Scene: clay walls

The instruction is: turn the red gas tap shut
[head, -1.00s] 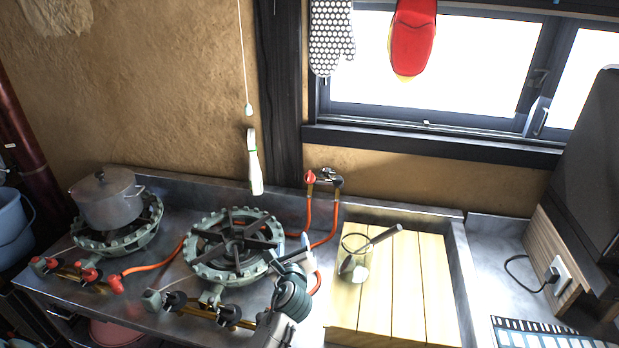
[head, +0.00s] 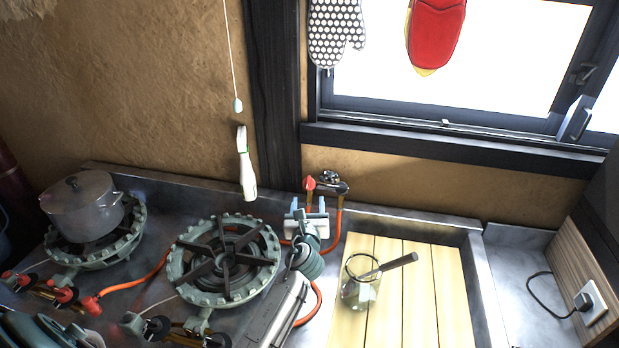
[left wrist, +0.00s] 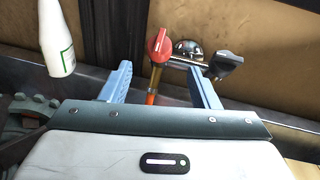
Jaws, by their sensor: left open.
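The red gas tap (head: 310,183) stands on a pipe low on the back wall, beside a black-handled tap (head: 338,187). My left gripper (head: 309,206) is open and empty, just in front of and below the red tap. In the left wrist view the red handle (left wrist: 160,45) shows upright, slightly tilted, between and above the two blue fingers of my left gripper (left wrist: 160,75). The fingers look apart from the handle. The black tap handle (left wrist: 226,63) is just right of the right finger. My right gripper is not in view.
Orange hoses (head: 318,300) run down from the taps. A gas burner (head: 222,260) is left of my arm, with a pot (head: 85,205) farther left. A white bottle (head: 246,170) is left of the taps.

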